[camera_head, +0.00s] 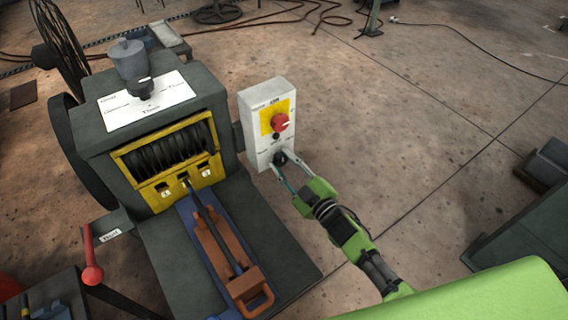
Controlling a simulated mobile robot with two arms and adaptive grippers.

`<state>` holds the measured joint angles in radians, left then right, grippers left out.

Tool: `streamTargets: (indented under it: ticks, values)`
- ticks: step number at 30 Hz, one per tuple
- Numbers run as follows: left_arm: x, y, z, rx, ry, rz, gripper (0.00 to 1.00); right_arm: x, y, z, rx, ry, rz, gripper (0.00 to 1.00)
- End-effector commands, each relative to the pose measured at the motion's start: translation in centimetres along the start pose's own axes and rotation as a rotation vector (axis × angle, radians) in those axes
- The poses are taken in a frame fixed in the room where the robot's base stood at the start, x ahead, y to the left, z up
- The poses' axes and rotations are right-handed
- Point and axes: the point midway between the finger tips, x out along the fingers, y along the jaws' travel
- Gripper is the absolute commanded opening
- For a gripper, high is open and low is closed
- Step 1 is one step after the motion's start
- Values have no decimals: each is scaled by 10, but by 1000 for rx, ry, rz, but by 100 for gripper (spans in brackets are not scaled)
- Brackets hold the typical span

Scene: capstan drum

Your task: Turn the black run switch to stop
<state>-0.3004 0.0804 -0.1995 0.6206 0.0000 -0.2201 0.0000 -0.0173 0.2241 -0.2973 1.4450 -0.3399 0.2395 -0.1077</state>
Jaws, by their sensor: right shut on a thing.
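The black run switch (279,158) sits low on the front of a pale grey control box (258,123), below a red knob (280,122) on a yellow plate. My right gripper (284,165) reaches up from the lower right, its fingertips at the black switch and closed on it. The fingers partly cover the switch, so I cannot tell which way it points. The small labels around it are too small to read. My left gripper does not show in this view.
The dark capstan machine (150,120) with its yellow-framed drum opening stands left of the box. A lever with a red ball (92,275) juts out at lower left. An orange-brown frame (222,250) lies on the machine's front plate. Open floor (430,130) extends to the right.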

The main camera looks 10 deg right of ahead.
Motion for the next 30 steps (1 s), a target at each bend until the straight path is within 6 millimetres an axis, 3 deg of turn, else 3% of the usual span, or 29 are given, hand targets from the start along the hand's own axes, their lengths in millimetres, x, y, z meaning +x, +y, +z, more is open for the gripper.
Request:
streamTargets:
  ticks: [16,17,18,30]
  values:
    - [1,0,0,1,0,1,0,0,0,0,-26,0,-1,8]
    - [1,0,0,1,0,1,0,0,0,0,-25,0,-1,35]
    - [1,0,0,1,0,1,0,0,0,0,-25,0,-1,45]
    - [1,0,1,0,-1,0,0,-3,0,0,-25,-1,-1,47]
